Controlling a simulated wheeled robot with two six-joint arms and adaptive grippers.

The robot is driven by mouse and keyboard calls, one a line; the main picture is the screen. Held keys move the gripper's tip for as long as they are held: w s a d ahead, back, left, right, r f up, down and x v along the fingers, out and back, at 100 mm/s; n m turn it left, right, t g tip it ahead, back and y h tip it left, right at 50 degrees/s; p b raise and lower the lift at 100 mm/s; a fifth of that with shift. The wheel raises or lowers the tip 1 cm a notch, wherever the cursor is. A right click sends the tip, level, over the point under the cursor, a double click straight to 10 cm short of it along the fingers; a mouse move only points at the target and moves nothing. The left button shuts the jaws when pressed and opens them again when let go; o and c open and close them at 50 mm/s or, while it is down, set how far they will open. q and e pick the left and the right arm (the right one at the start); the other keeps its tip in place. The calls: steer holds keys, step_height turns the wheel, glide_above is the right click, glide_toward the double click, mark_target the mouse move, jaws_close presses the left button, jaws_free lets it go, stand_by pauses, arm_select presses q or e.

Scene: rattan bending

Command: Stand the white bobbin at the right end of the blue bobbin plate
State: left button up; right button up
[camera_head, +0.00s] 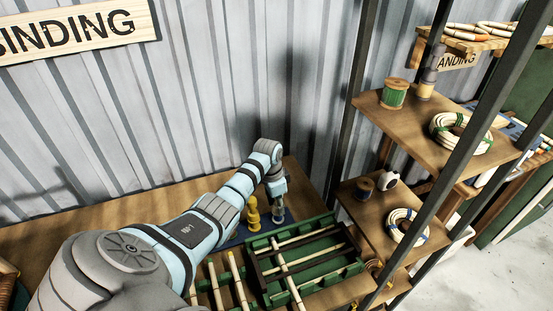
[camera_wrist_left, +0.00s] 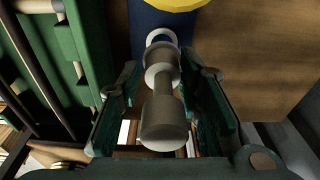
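The white bobbin, grey in the shade, stands at the right end of the blue bobbin plate (camera_head: 290,216) in the head view. In the left wrist view the white bobbin (camera_wrist_left: 164,118) is between the fingers of my left gripper (camera_wrist_left: 160,85), with gaps on both sides. A white ring (camera_wrist_left: 161,34) shows on the plate by its far end. My left gripper (camera_head: 277,190) points down over the bobbin and is open. A yellow bobbin (camera_head: 252,214) stands to the left on the plate. My right gripper is not in view.
A green slotted rack (camera_head: 320,272) with pale and dark rods lies in front of the plate. A corrugated wall (camera_head: 230,80) rises behind the bench (camera_head: 110,222). A shelf post and shelves (camera_head: 395,115) with spools and coils stand to the right.

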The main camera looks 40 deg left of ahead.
mark_target(273, 212)
arm_select(q)
step_height(273, 212, up, 12)
steer(key=s+p, duration=0.1)
steer(key=shift+a+p, duration=0.3)
steer(key=shift+a, duration=0.05)
steer(key=shift+s+f, duration=0.1)
steer(key=shift+s, duration=0.05)
